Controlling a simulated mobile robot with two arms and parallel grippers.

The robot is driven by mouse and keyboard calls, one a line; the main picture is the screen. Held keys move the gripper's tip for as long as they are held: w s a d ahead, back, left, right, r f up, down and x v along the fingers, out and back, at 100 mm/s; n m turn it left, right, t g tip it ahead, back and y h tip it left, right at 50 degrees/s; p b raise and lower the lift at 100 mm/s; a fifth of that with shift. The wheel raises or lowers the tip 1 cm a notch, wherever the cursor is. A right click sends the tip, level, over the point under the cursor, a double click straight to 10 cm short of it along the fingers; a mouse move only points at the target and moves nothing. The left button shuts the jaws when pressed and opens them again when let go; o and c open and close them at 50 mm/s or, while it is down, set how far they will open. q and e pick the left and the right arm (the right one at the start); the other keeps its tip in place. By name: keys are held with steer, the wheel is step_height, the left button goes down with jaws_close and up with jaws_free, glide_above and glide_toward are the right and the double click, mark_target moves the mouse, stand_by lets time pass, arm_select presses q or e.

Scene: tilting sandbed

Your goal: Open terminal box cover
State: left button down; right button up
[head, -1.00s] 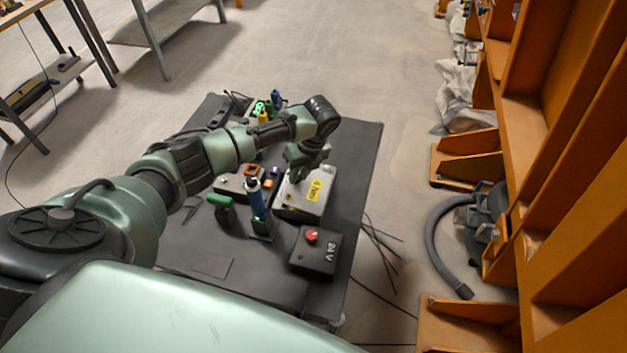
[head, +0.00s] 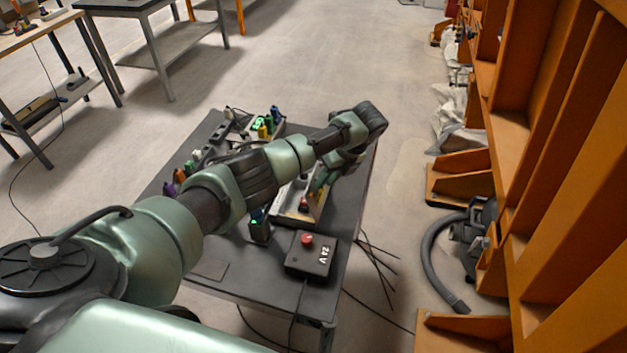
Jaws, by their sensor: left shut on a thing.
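The terminal box (head: 291,219) sits on the dark table, partly hidden behind my left arm. Its inside shows, with a small red part (head: 303,204) in it. Its cover (head: 320,205) stands raised along the box's right side, steeply tilted, with a bit of yellow label on it. My left gripper (head: 326,181) is shut on the cover near its far upper edge; the fingertips are small and partly hidden. My right gripper is not in view.
A black 24 V box with a red button (head: 307,240) stands just in front of the terminal box. A tray of coloured items (head: 266,125) lies at the back. Orange shelving (head: 540,180) stands at the right.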

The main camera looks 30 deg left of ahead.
arm_select(q)
steer(key=shift+w+d+f+g+y+b, duration=0.2)
steer(key=shift+d+f+y+b, duration=0.2)
steer(key=shift+d+y+b, duration=0.5)
steer(key=shift+w+d+f+g+y+b, duration=0.2)
steer(key=shift+d+f+y+b, duration=0.15)
steer(key=shift+d+y+b, duration=0.5)
steer(key=shift+a, duration=0.5)
steer(key=c, duration=1.5)
jaws_free()
steer(key=shift+c, duration=0.2)
steer(key=o, duration=0.3)
steer(key=shift+a+f, duration=0.1)
steer(key=shift+w, duration=0.25)
